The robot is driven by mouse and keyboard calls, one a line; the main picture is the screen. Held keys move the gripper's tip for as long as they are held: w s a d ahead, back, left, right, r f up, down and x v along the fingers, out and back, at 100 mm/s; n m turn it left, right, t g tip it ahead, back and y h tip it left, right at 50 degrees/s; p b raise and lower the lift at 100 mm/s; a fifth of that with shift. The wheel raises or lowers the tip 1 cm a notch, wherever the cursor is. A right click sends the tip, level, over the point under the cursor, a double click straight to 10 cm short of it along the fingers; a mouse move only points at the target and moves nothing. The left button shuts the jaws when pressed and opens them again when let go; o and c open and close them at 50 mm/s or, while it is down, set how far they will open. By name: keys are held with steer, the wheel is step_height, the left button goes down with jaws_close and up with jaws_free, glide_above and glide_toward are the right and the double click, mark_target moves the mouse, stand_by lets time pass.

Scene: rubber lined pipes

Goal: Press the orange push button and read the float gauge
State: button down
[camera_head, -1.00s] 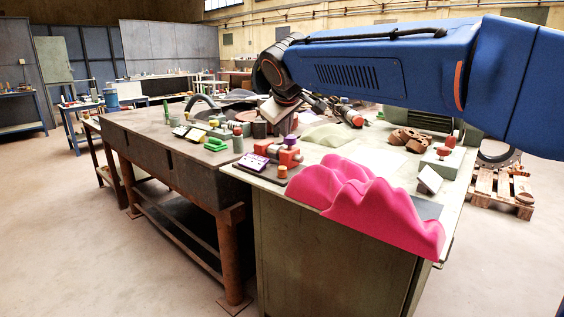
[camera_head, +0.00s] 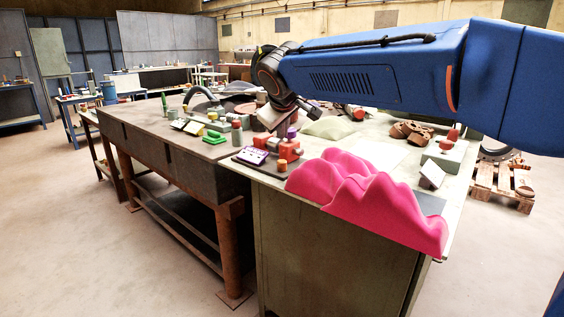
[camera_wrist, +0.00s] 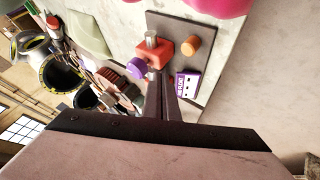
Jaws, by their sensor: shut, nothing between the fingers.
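The orange push button (camera_wrist: 190,46) is a short round knob on a dark plate (camera_wrist: 190,25) in the wrist view; it also shows in the head view (camera_head: 282,167). A red block (camera_wrist: 153,52) with a purple knob (camera_wrist: 139,68) and a metal stem stands on the same plate. My gripper (camera_wrist: 164,82) is shut and empty, its fingers pointing toward the plate near the red block and gauge.
A bright pink wavy form (camera_head: 375,200) stands at the right front of the green cabinet top. A grey block with a red knob (camera_head: 448,140) and brown parts (camera_head: 412,131) lie farther back. Several small fittings crowd the dark bench (camera_head: 140,128) at left.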

mark_target(282, 163)
steer(key=shift+f, duration=2.6)
steer(key=shift+f, duration=0.2)
steer(key=shift+f, duration=0.25)
steer(key=shift+f, duration=0.6)
stand_by(0.9)
steer(key=shift+r, duration=1.05)
steer(key=shift+r, duration=2.5)
